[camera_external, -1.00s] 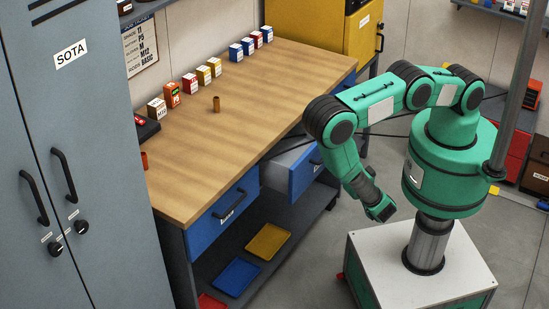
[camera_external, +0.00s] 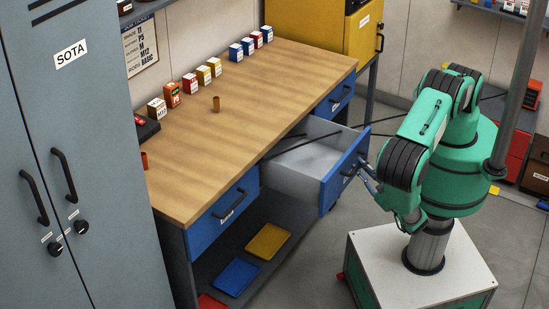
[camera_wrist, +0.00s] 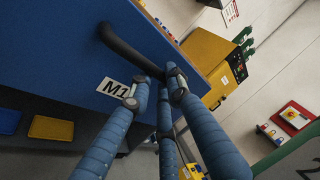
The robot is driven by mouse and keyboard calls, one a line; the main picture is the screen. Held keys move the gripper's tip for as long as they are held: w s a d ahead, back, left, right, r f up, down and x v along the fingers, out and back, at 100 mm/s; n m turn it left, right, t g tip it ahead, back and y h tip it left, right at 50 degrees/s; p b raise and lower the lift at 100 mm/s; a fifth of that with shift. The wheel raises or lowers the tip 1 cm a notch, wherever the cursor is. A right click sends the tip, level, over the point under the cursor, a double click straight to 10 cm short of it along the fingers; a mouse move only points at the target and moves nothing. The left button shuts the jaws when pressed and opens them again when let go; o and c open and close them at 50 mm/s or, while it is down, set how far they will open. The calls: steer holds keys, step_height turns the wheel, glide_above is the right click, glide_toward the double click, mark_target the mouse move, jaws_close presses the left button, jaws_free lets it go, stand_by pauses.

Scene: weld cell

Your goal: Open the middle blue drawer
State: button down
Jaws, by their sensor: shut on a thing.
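The middle blue drawer (camera_external: 327,196) stands well out from the workbench, and its grey inside (camera_external: 308,162) shows bare. Its blue front (camera_wrist: 60,50) fills the upper left of the wrist view, with a dark bar handle (camera_wrist: 125,48) and a white label reading "M1" (camera_wrist: 113,88), the rest cut off. My gripper (camera_external: 366,176) is at the drawer's front; in the wrist view its blue-grey fingers (camera_wrist: 160,84) are closed on one end of the handle. The exact finger contact is partly hidden.
The workbench (camera_external: 260,95) carries several small boxes and a brown cup (camera_external: 216,104). A closed blue drawer (camera_external: 222,217) is at the near end, another (camera_external: 335,98) at the far end. Yellow (camera_external: 267,241) and blue (camera_external: 237,276) trays lie on the shelf below. A grey locker (camera_external: 85,130) stands left.

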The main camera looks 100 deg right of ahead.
steer(key=shift+s+a, duration=1.05)
steer(key=c, duration=1.6)
jaws_free()
steer(key=shift+a, duration=0.1)
steer(key=shift+v, duration=5.9)
